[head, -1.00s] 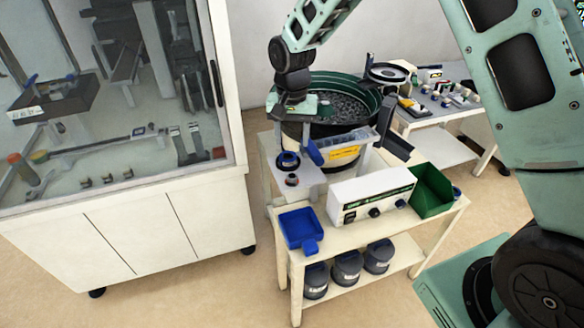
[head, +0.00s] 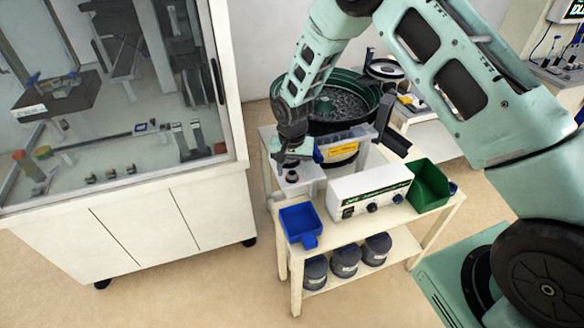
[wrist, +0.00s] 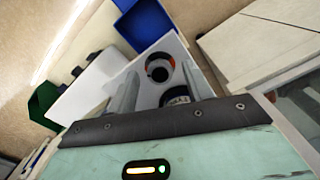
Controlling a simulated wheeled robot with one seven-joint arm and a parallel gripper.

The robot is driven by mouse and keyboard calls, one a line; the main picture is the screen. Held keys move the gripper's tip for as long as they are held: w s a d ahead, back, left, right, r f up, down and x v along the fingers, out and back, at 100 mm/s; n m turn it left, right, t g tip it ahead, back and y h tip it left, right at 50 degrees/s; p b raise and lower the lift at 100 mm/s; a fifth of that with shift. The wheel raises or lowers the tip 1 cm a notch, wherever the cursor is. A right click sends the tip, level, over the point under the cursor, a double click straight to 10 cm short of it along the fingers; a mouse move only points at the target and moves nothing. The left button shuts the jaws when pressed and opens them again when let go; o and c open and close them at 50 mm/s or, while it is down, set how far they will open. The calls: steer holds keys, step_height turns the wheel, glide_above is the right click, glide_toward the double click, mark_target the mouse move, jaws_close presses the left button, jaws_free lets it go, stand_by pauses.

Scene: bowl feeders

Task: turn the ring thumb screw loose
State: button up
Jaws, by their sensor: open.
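Two dark round parts sit on the white plate (wrist: 175,45) at the front of the bowl feeder (head: 342,105). The other, a dark round part with a pale marking (wrist: 177,97), is partly hidden by my gripper's edge. I cannot tell for certain which is the ring thumb screw. My gripper (wrist: 162,72) is open and empty; its fingers appear on either side of the ring in the wrist view. In the head view my gripper (head: 294,160) is close over the plate.
A white control box (head: 369,194) stands right of the plate. A blue bin (head: 301,223) is in front and a green bin (head: 429,187) at the right, on the cream table (head: 335,236). A glass-fronted cabinet (head: 170,235) stands left across open floor.

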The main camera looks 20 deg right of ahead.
steer(key=c, duration=1)
steer(key=shift+o, duration=0.2)
steer(key=shift+n, duration=0.3)
steer(key=shift+f+n+b, duration=0.1)
steer(key=shift+n+b, duration=0.6)
steer(key=shift+n, duration=0.2)
steer(key=shift+n+b, duration=0.65)
steer(key=shift+n, duration=1.05)
steer(key=o, duration=1)
steer(key=shift+c, duration=0.2)
steer(key=shift+r, duration=0.2)
